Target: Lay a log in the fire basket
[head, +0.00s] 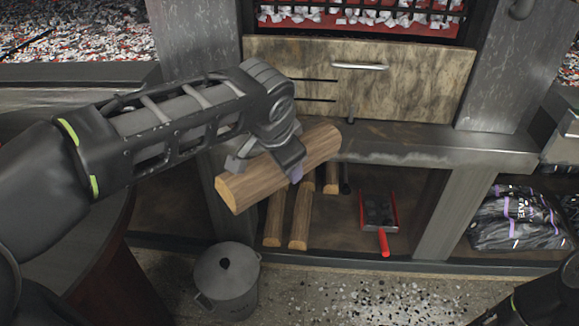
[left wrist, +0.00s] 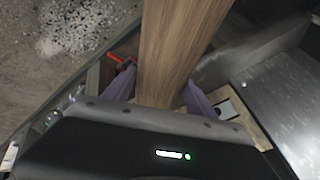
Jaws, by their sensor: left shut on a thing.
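My left gripper (head: 291,168) is shut around the middle of a split wooden log (head: 255,178), which it holds tilted in the air in front of the lower shelf. In the left wrist view the log (left wrist: 172,45) runs up between my two purple-tipped fingers (left wrist: 160,95). At the top of the head view, black bars (head: 400,10) stand before a red and whitish ember bed, cut off by the frame; I cannot tell if this is the fire basket. Only part of my right arm shows at the bottom right; its gripper is out of view.
Several more logs (head: 301,220) lie on the lower shelf, beside a red-handled shovel (head: 380,212). A lidded grey bucket (head: 228,280) stands on the floor. A panel with a metal handle (head: 360,67) is under the bars. Dark bags (head: 515,220) fill the right bay.

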